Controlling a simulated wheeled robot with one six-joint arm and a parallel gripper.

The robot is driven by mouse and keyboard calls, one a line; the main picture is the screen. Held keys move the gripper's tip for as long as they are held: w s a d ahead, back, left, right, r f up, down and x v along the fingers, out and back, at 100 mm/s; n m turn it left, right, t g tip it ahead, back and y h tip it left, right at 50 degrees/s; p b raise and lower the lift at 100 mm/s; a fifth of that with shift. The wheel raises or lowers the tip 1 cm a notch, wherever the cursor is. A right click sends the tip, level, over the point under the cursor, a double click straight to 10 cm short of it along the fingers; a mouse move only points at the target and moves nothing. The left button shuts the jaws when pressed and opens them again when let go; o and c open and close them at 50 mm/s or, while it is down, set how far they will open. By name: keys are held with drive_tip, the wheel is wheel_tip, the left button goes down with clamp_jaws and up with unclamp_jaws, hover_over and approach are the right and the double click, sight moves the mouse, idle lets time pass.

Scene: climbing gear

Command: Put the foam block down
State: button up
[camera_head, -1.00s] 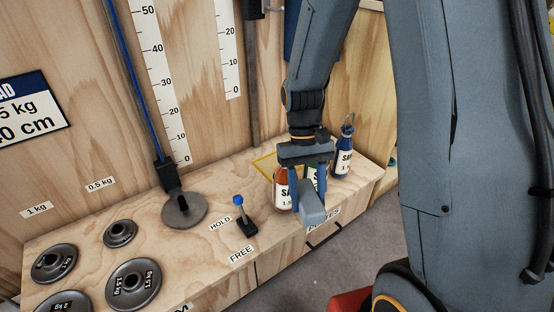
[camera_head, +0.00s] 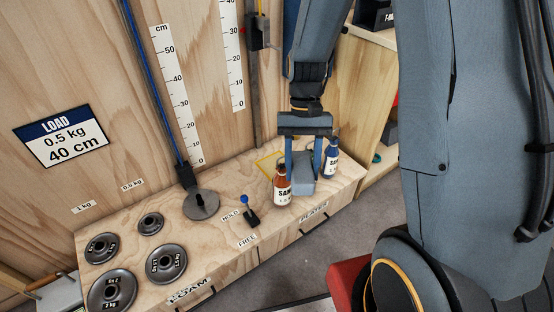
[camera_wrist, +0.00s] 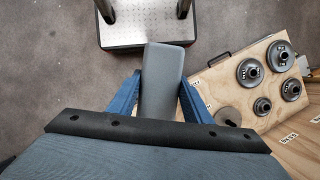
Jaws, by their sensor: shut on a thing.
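The foam block (camera_head: 302,188) is a grey rectangular block held between the two blue fingers of my gripper (camera_head: 303,170). In the head view it shows in front of the bench's right part, between an orange bottle (camera_head: 282,188) and a blue bottle (camera_head: 331,160). In the wrist view the block (camera_wrist: 162,82) fills the space between the fingers of my gripper (camera_wrist: 161,95), with grey floor around its far end and the bench to its right. Its exact height is hard to tell.
The wooden bench (camera_head: 225,255) carries several round weights (camera_head: 166,263), a blue-knobbed lever (camera_head: 249,210) and a disc under a blue cord (camera_head: 201,204). A yellow outline (camera_head: 267,163) marks the bench behind the bottles. A metal-topped platform (camera_wrist: 150,25) stands on the floor.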

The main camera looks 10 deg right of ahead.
sight(293, 163)
drive_tip(key=r+m+p, duration=0.1)
drive_tip(key=w+a+r+m+y+p, duration=0.1)
drive_tip(key=a+r+m+p, duration=0.1)
drive_tip(key=m, duration=0.1)
drive_tip(key=shift+w+t+p, duration=0.35)
drive_tip(key=shift+w+t, duration=0.05)
drive_tip(key=w+d+f+m+t, duration=0.1)
drive_tip(key=w+f+m+t, duration=0.1)
drive_tip(key=w+m, duration=0.5)
drive_tip(key=w+d+f+m+t+y+p, duration=0.1)
drive_tip(key=w+d+f+m+t, duration=0.1)
drive_tip(key=w+m, duration=0.6)
drive_tip(key=f+m+t, duration=0.1)
drive_tip(key=m+t, duration=0.1)
drive_tip(key=m, duration=0.3)
drive_tip(key=shift+w+d+f+t, duration=0.15)
drive_tip(key=shift+w+f+t, duration=0.15)
drive_tip(key=shift+w, duration=0.15)
